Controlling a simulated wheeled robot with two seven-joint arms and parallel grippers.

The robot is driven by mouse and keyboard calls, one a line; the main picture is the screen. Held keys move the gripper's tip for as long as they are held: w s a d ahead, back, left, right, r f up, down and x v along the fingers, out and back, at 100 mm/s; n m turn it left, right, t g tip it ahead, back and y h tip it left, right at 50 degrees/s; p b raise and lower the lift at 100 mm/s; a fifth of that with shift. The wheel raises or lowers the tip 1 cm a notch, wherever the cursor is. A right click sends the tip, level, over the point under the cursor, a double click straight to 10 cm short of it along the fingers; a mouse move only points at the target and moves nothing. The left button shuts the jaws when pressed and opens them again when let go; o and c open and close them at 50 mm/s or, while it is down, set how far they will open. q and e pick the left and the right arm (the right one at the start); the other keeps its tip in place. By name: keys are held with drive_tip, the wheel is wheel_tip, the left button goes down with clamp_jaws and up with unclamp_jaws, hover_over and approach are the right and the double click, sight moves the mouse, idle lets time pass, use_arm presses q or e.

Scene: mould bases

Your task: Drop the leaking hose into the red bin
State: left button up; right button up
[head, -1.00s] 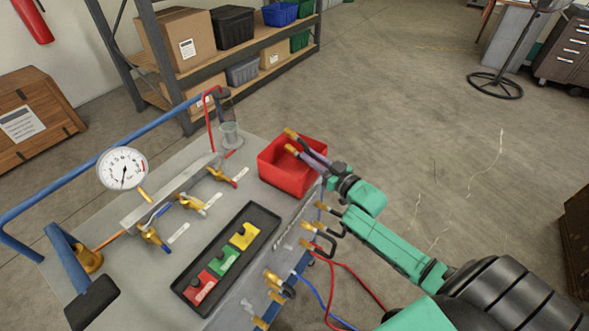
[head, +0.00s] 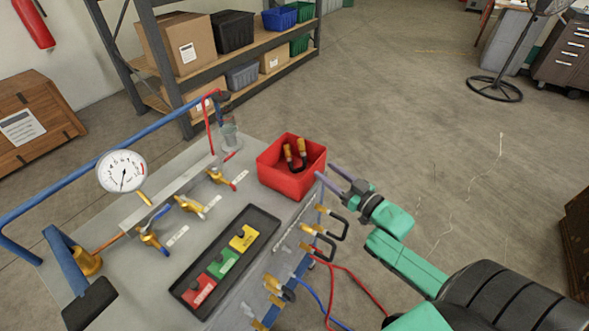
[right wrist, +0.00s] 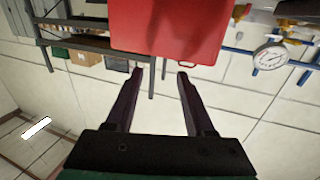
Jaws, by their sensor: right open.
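The red bin (head: 273,176) stands at the far right corner of the cart top. A short dark hose with brass ends (head: 302,148) lies inside it, its ends rising toward the rim. My right gripper (head: 326,175) is open and empty, just to the right of the bin and apart from the hose. In the right wrist view the open fingers (right wrist: 160,72) point at the red bin (right wrist: 170,25), with nothing between them. My left gripper is not in view.
The cart carries a black tray (head: 271,216) with red, green and yellow blocks, brass valves (head: 190,205) and a pressure gauge (head: 121,172). Black, red and blue hoses hang on its right side (head: 330,255).

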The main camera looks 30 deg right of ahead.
drive_tip(key=v, duration=0.7)
drive_tip(key=shift+s, duration=0.1)
drive_tip(key=s+d+f+m+g+h, duration=0.1)
drive_tip(key=s+f+g+h, duration=0.2)
drive_tip(key=f, duration=0.8)
drive_tip(key=s+d+f+m+g+h, duration=0.1)
drive_tip(key=s+f+g, duration=0.3)
drive_tip(key=f, duration=0.7)
drive_tip(key=s+d+f+m+g+h, duration=0.15)
drive_tip(key=s+f, duration=0.35)
drive_tip(key=f, duration=0.5)
drive_tip(key=s+a+f+n+g, duration=0.1)
drive_tip(key=s+a+f+g, duration=0.3)
drive_tip(key=s, duration=0.5)
drive_tip(key=s+a+f+n+g+y, duration=0.1)
drive_tip(key=s+a+f+g, duration=0.3)
drive_tip(key=s+a+f, duration=0.4)
wheel_tip(320, 180, down, 3)
drive_tip(key=shift+s+n, duration=0.45)
drive_tip(key=shift+n, duration=0.2)
